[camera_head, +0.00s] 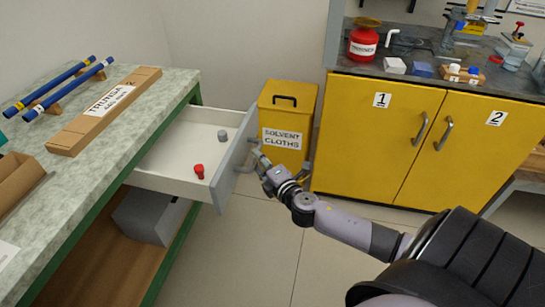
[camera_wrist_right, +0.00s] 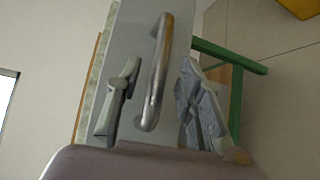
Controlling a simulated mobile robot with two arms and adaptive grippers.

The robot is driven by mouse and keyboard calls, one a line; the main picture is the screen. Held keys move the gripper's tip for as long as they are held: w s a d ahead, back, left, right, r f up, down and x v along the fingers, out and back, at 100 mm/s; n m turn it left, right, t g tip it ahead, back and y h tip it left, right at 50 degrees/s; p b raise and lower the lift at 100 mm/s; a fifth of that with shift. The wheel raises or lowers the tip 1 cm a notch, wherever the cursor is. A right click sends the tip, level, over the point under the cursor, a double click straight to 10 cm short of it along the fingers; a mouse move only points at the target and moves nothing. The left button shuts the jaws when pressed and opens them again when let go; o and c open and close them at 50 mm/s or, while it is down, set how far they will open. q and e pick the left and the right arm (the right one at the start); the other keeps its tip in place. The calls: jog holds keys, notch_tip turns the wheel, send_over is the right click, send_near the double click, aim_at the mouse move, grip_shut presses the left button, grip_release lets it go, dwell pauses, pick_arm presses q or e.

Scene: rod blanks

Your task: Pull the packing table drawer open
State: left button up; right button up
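The packing table drawer (camera_head: 172,187) is white inside with a grey front (camera_head: 232,160). It stands well out from under the table top and slants across the picture. Its metal bar handle (camera_wrist_right: 157,75) is in the wrist view, and partly shows in the head view (camera_head: 246,160). My right gripper (camera_head: 273,163) is just outside the drawer front. In the wrist view its two fingers (camera_wrist_right: 160,100) are spread on either side of the handle, with gaps showing, so it is open and empty. My left gripper is not in view.
A yellow solvent cloths bin (camera_head: 283,114) stands close behind my gripper. Yellow cupboards (camera_head: 385,137) are at right. The packing table (camera_head: 160,97) holds blue rods and a long carton. Floor is clear in front.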

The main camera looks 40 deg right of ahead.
jog(key=s+a+r, duration=0.1)
jog(key=s, duration=0.8)
jog(key=shift+r, duration=0.15)
jog(key=s+f+m+g+h, duration=0.1)
jog(key=s+f+m+g, duration=0.35)
jog(key=f, duration=0.55)
jog(key=s+f+m+g+h, duration=0.1)
jog(key=s+f+m+g, duration=0.3)
jog(key=f, duration=0.6)
jog(key=s+a+f+m+g+y, duration=0.45)
jog(key=s+a+f+m, duration=0.25)
jog(key=s+a+f, duration=0.7)
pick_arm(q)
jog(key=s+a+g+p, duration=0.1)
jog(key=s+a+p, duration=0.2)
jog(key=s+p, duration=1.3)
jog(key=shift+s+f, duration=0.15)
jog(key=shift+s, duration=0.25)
pick_arm(e)
jog(key=s+d+f+g, duration=0.1)
jog(key=s+g, duration=0.1)
jog(key=s, duration=1.4)
jog(key=shift+s+d, duration=0.25)
jog(key=shift+d, duration=0.1)
